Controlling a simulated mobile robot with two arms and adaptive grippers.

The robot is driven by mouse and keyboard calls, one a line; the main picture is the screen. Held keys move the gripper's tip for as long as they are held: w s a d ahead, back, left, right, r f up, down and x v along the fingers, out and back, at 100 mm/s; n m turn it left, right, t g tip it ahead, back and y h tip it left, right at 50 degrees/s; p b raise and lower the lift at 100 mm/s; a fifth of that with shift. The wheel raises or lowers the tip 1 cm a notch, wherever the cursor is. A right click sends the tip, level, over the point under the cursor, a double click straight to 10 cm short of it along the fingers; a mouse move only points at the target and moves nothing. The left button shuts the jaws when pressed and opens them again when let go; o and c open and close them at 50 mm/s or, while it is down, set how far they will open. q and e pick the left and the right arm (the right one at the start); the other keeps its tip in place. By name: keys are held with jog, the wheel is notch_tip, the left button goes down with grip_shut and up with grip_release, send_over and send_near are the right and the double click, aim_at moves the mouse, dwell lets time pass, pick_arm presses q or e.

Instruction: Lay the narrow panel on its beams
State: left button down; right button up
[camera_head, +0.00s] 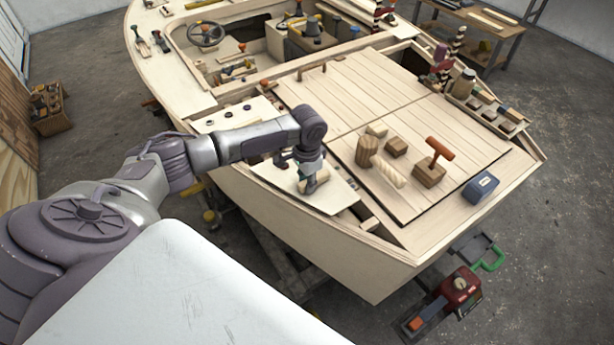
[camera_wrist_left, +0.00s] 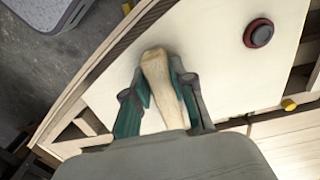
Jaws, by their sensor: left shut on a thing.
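The narrow panel (camera_head: 337,195) is a pale, tapering plywood piece at the near left part of the hull's deck. My left gripper (camera_head: 312,182) is above it, shut on its wooden handle, which also shows between the green-lined fingers in the left wrist view (camera_wrist_left: 157,72). The panel's pale face (camera_wrist_left: 205,50) fills much of that view. A pale beam (camera_head: 371,224) shows in the open gap beside the panel's near right end. Whether the panel touches the beams or hangs just above them I cannot tell. My right gripper is not in view.
A dark red round knob (camera_wrist_left: 258,33) shows in the left wrist view. A green-handled tray (camera_head: 480,252) and red device (camera_head: 459,287) stand below the hull.

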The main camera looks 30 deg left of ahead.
pick_arm(q)
jog(key=shift+f, duration=0.6)
jog(key=c, duration=0.9)
grip_release()
